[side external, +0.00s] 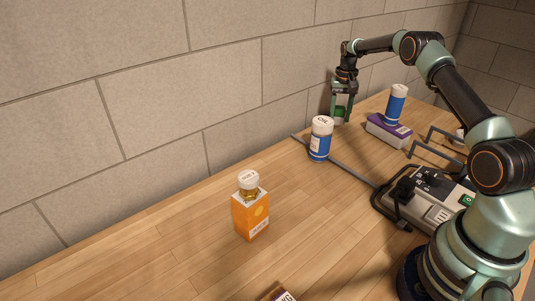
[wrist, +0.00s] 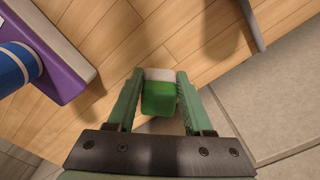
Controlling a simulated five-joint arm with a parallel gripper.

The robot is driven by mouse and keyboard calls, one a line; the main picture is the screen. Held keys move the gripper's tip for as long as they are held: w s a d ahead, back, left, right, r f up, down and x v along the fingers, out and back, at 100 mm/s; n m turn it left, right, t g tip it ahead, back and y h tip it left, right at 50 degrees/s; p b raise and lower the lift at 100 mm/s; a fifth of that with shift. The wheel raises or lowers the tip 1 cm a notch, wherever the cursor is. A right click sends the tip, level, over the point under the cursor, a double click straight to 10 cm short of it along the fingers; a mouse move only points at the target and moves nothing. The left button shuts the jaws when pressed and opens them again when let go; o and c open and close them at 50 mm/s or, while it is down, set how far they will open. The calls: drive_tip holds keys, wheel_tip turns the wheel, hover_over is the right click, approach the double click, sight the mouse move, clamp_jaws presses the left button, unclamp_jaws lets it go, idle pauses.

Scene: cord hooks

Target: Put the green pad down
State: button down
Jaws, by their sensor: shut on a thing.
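The green pad (wrist: 158,99) is a small green block with a pale whitish part (wrist: 158,75) along its far side. My gripper (wrist: 156,90) is shut on it, with one green finger on each side. In the side external view my gripper (side external: 341,108) points down at the far end of the table near the wall, and the green pad (side external: 340,112) shows between its fingers. The wrist view shows wood beneath the pad. I cannot tell how large the gap to the table is.
A blue can with a white lid (side external: 320,139) stands nearby. A blue cylinder (side external: 396,104) stands on a purple box (side external: 389,131) to the right. A grey strip (side external: 341,161) crosses the table. A grey device with black cord (side external: 433,194) and an orange box (side external: 250,213) stand nearer.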

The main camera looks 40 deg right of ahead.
sight(339, 117)
drive_tip(key=shift+f, duration=1.45)
drive_tip(key=shift+f, duration=0.15)
drive_tip(key=shift+c, duration=1.5)
unclamp_jaws()
